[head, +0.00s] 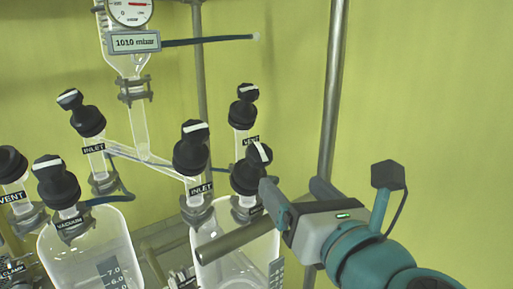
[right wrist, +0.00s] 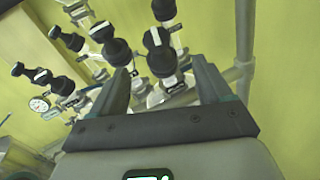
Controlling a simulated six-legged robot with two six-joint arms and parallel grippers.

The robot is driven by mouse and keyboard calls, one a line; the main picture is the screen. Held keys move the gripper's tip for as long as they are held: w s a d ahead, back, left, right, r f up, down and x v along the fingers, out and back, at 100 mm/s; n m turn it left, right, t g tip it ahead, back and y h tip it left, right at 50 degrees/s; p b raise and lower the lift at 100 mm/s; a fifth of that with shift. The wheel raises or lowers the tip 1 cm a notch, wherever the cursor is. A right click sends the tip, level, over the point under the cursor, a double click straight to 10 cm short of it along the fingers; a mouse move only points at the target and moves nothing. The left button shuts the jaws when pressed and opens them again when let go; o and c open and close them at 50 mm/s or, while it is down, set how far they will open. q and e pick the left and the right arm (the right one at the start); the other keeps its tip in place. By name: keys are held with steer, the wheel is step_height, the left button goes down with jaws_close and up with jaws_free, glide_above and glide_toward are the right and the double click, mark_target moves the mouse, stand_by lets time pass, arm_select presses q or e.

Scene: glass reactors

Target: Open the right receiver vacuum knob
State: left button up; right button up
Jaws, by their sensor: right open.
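The right receiver (head: 236,262) is a clear glass vessel at the lower middle of the head view. A black knob with a white stripe (head: 250,172) stands on its right neck; its label is hidden, but the other two nearby read INLET and VENT, so it appears to be the vacuum knob. My right gripper (head: 293,190) is open, just right of this knob, its near finger close to it. In the right wrist view the knob (right wrist: 160,62) shows between the spread fingers, beyond their tips; contact cannot be told. My left gripper is not in view.
The INLET knob (head: 191,155) stands close left, and the VENT knob (head: 242,112) behind. A vertical metal post (head: 333,90) rises behind my right gripper. The left receiver (head: 85,250) has its own knobs. A gauge display (head: 134,42) reads 1010 mbar. The right side looks clear.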

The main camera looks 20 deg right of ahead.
mark_target(256, 152)
steer(key=w, duration=0.4)
steer(key=w+a, duration=0.1)
steer(key=w, duration=0.4)
steer(key=w+p, duration=0.1)
steer(key=w, duration=0.4)
steer(key=shift+w+a, duration=0.2)
steer(key=shift+a, duration=0.1)
steer(key=shift+w+d, duration=0.2)
steer(key=shift+w, duration=0.3)
steer(key=shift+s+a, duration=0.15)
steer(key=shift+s, duration=0.05)
steer(key=shift+c, duration=0.9)
steer(key=c, duration=0.8)
